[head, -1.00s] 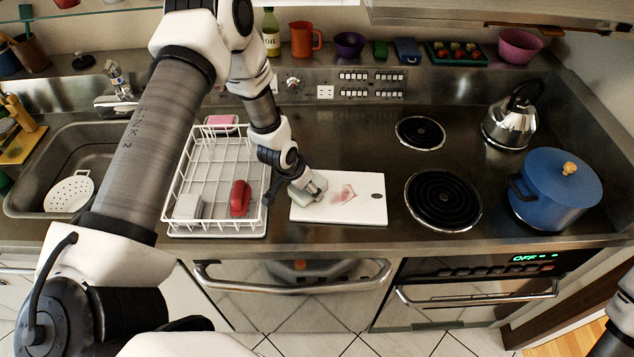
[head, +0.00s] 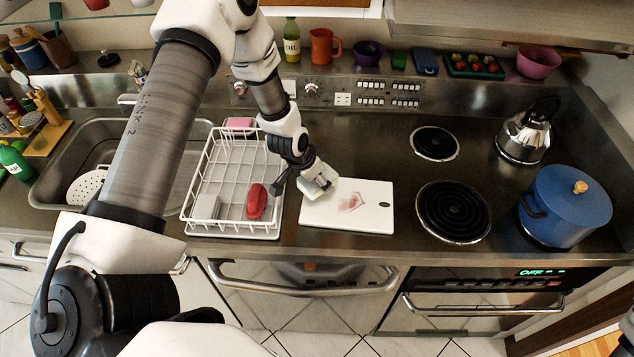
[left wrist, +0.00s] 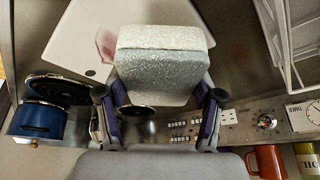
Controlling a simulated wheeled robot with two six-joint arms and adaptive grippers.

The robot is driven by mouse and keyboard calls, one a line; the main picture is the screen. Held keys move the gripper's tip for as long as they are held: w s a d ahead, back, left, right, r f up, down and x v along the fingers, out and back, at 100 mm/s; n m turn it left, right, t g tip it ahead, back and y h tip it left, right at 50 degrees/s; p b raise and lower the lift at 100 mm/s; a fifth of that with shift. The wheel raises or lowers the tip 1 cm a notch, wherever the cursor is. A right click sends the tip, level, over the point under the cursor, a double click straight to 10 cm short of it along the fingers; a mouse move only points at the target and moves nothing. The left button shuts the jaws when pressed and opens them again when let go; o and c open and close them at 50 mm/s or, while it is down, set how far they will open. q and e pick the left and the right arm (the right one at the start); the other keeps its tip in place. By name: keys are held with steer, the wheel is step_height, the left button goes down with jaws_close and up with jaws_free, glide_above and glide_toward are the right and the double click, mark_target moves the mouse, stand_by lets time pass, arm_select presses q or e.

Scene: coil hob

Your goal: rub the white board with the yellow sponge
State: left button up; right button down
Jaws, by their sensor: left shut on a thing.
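The white board (head: 375,217) lies flat on the steel counter, with a reddish smear (head: 351,202) near its middle. My left gripper (head: 312,178) is shut on a pale grey-green sponge (head: 322,189), which does not look yellow. The sponge is over the board's back left part, left of and behind the smear; I cannot tell whether it touches the board. In the left wrist view the sponge (left wrist: 160,62) sits between both fingers, with the board (left wrist: 75,40) behind it. The sponge hides part of the smear there.
Coil burners (head: 452,212), a blue pot (head: 566,207) and a kettle (head: 525,135) are to the right.

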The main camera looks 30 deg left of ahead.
arm_select(q)
steer(key=shift+w, duration=0.1)
steer(key=shift+r, duration=1.55)
steer(key=shift+f, duration=0.1)
